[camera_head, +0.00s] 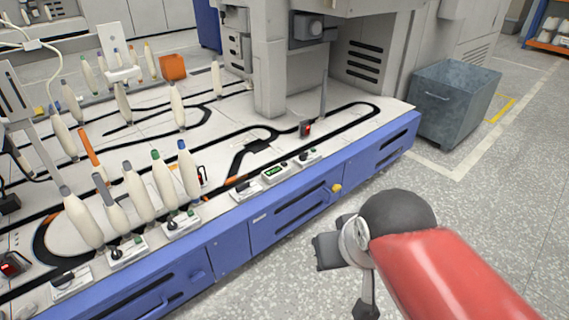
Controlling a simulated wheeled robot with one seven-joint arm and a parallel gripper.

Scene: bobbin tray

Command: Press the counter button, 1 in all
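A small counter box (275,173) with a lit green display sits on the machine's front ledge, right of the middle of the row of bobbins. A button on it is too small to make out. A round yellow knob (336,188) sits on the upper part of the blue front panel, to the right of the counter. My gripper (345,272) hangs in front of the machine, below and to the right of the counter, apart from it. Nothing shows held in it. The view does not show clearly how its fingers stand.
Several tall bobbins (138,194) stand on the machine top to the left. Small switch boxes (244,190) flank the counter on the ledge. A grey bin (455,104) stands at the right. Floor in front is clear.

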